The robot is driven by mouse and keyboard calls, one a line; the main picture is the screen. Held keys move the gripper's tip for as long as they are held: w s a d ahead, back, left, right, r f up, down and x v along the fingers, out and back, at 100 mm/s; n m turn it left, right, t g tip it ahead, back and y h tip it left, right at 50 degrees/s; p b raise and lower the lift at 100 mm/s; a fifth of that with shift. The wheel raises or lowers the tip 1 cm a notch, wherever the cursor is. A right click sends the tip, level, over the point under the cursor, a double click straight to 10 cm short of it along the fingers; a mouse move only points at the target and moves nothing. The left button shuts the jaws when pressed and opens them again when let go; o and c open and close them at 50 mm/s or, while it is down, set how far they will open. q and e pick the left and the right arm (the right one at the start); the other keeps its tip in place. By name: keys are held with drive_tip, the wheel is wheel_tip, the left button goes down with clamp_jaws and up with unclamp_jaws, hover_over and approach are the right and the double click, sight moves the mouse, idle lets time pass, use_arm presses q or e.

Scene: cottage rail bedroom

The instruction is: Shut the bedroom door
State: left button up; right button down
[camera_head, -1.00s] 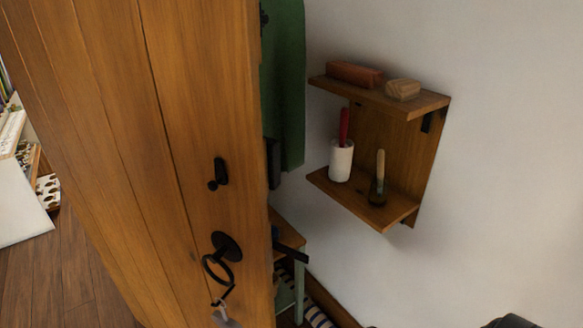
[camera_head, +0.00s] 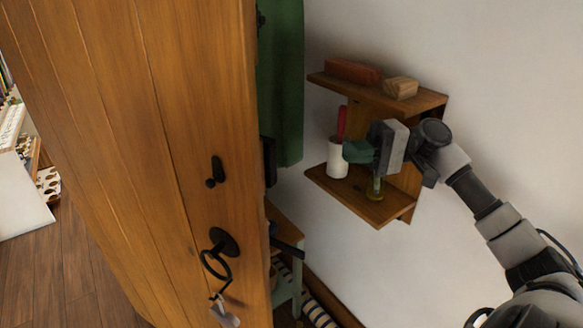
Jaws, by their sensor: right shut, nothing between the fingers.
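The wooden bedroom door (camera_head: 150,150) stands open and fills the left half of the head view, its edge facing the wall shelf. It carries a black ring handle (camera_head: 217,258) and a small black latch piece (camera_head: 216,172) above it. My right gripper (camera_head: 352,151) is shut and empty. It is to the right of the door, in front of the wall shelf, with a clear gap in the picture between its fingertips and the door edge. My left gripper is not in view.
Green cloth (camera_head: 283,90) hangs behind the door. A small table (camera_head: 285,232) stands below. Wood floor (camera_head: 60,275) is clear at left.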

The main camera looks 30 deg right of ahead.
drive_tip(key=s+p+x, duration=0.1)
drive_tip(key=p+x, duration=0.1)
drive_tip(key=x, duration=0.4)
drive_tip(key=s+a+p+x, duration=0.1)
drive_tip(key=p+x, duration=0.2)
drive_tip(key=x, duration=0.3)
drive_tip(key=shift+s+a, duration=0.2)
drive_tip(key=shift+s, duration=0.05)
drive_tip(key=shift+r+p, duration=0.1)
drive_tip(key=shift+p, duration=0.2)
